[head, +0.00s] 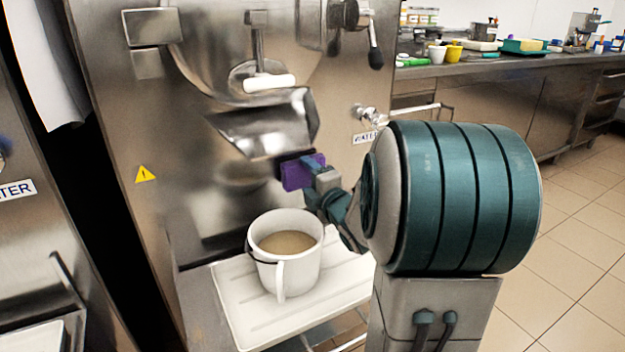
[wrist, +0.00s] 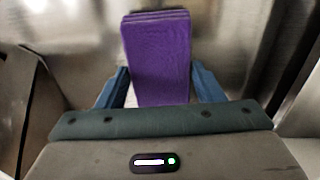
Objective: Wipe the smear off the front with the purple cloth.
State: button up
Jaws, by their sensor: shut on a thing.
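My gripper (head: 326,186) is shut on the purple cloth (head: 297,172), a folded pad. In the wrist view the cloth (wrist: 158,55) stands out between the two blue fingers (wrist: 158,92). The cloth is at the steel front (head: 200,120) of the batch freezer, just below its spout (head: 268,128) and above the white bucket. I cannot tell whether the cloth touches the steel. No smear can be made out for certain; the cloth and my arm hide part of the front.
A white bucket (head: 268,272) of light brown liquid stands on a white ribbed tray (head: 232,302) below the cloth. A tap (head: 368,114) juts out at the right. Another machine (head: 28,240) is at the left. A counter (head: 480,66) with containers runs behind; the tiled floor at right is clear.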

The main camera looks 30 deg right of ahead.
jog(key=shift+w+b, duration=0.3)
jog(key=shift+w, duration=0.35)
jog(key=d, duration=0.4)
jog(key=shift+b, duration=0.4)
jog(key=shift+w, duration=0.1)
jog(key=shift+a, duration=0.1)
jog(key=shift+a+b, duration=1.4)
jog(key=shift+a, duration=0.4)
jog(key=shift+w+a+r, duration=0.1)
jog(key=shift+a, duration=0.25)
jog(key=shift+c, duration=0.3)
